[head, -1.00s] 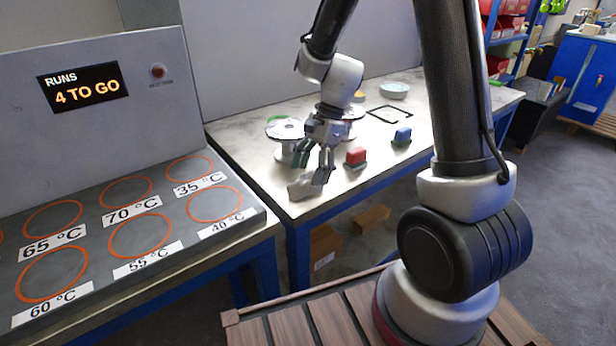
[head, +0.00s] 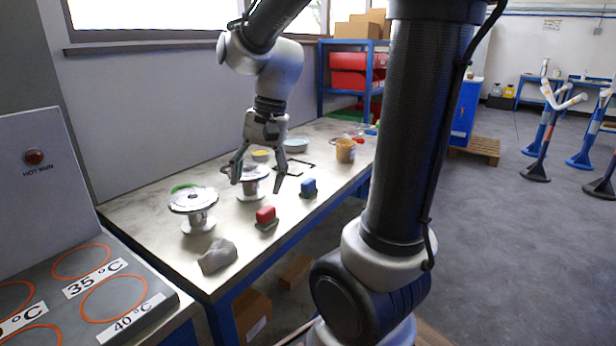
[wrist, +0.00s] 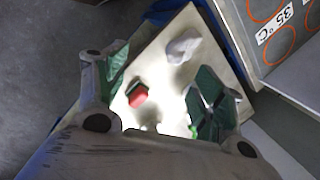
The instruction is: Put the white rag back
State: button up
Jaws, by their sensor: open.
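The white rag (head: 218,256) looks greyish and crumpled. It lies on the bench top near the front left corner, and it also shows in the wrist view (wrist: 183,46) at the upper middle. My gripper (head: 257,186) is open and empty. It hangs above the bench, to the right of and higher than the rag, not touching it. In the wrist view my open fingers (wrist: 160,68) spread apart with the red block (wrist: 137,95) seen between them near the left finger.
A red block (head: 266,216) and blue block (head: 308,188) sit along the front edge. A black frame (head: 307,164), bowl (head: 296,145) and jar (head: 345,151) are farther back.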

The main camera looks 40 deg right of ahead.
jog(key=s+d+r+n+t+h, duration=0.1)
jog(key=s+d+n, duration=0.1)
jog(key=s+n, duration=0.2)
jog(key=s+d+r+n+t+h, duration=0.1)
jog(key=s+d+r+n+t, duration=0.1)
jog(key=s, duration=0.6)
jog(key=shift+d+r+n+t, duration=0.25)
jog(key=shift+d+n, duration=0.55)
jog(key=shift+n, duration=0.4)
